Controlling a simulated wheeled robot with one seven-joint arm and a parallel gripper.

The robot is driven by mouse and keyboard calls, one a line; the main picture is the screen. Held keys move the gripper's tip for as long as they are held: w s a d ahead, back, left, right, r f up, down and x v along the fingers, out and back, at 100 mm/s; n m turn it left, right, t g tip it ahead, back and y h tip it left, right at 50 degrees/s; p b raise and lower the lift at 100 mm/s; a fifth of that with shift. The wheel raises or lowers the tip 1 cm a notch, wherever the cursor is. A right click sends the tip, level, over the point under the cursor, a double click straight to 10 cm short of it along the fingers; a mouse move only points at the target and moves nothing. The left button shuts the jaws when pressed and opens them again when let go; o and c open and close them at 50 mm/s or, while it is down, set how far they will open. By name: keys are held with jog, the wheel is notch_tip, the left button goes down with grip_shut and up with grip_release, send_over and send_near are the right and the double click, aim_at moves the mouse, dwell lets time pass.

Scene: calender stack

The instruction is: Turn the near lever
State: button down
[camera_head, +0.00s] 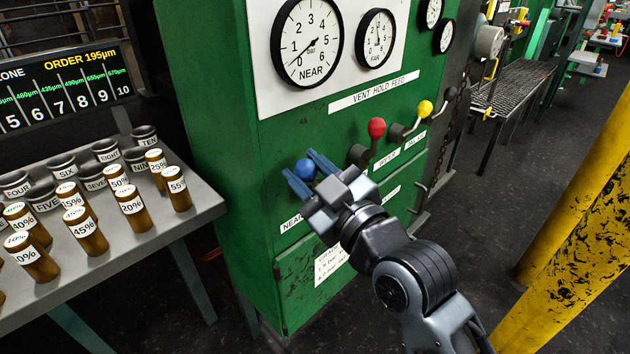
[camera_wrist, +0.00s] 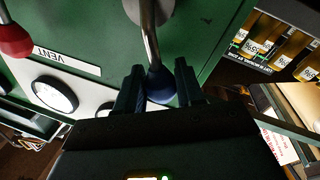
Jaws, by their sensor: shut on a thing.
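The near lever has a blue ball knob (camera_head: 306,169) and sits leftmost on the green cabinet, above a label starting "NEAR". My gripper (camera_head: 311,176) is at this knob in the head view, its blue-grey fingers on both sides of it. In the wrist view the blue knob (camera_wrist: 161,86) sits between the dark fingers of my gripper (camera_wrist: 160,90), with its metal shaft (camera_wrist: 150,45) leading up to a round hub. My gripper is shut on the knob. The NEAR gauge (camera_head: 307,42) above has its needle toward the lower left. The lever's base is hidden in the head view.
A red-knobbed lever (camera_head: 376,128) and a yellow-knobbed lever (camera_head: 424,109) stand to the right on the same panel, with a dark-knobbed one beyond. A grey table (camera_head: 150,226) with several brown labelled cylinders is at left. Yellow posts (camera_head: 570,215) stand at right.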

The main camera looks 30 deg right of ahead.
jog(key=shift+s+a+f+n+b, duration=0.1)
jog(key=shift+a+f+n+b, duration=0.25)
jog(key=shift+n+b, duration=0.4)
jog(key=shift+s+a+f+n+b, duration=0.1)
jog(key=shift+a+f+n+b, duration=0.15)
jog(key=shift+n+b, duration=0.45)
jog(key=shift+a, duration=0.1)
jog(key=c, duration=0.8)
grip_release()
jog(key=shift+y, duration=0.4)
jog(key=shift+r, duration=0.1)
jog(key=shift+s, duration=0.15)
jog(key=shift+b+v, duration=0.35)
jog(key=shift+v, duration=3.45)
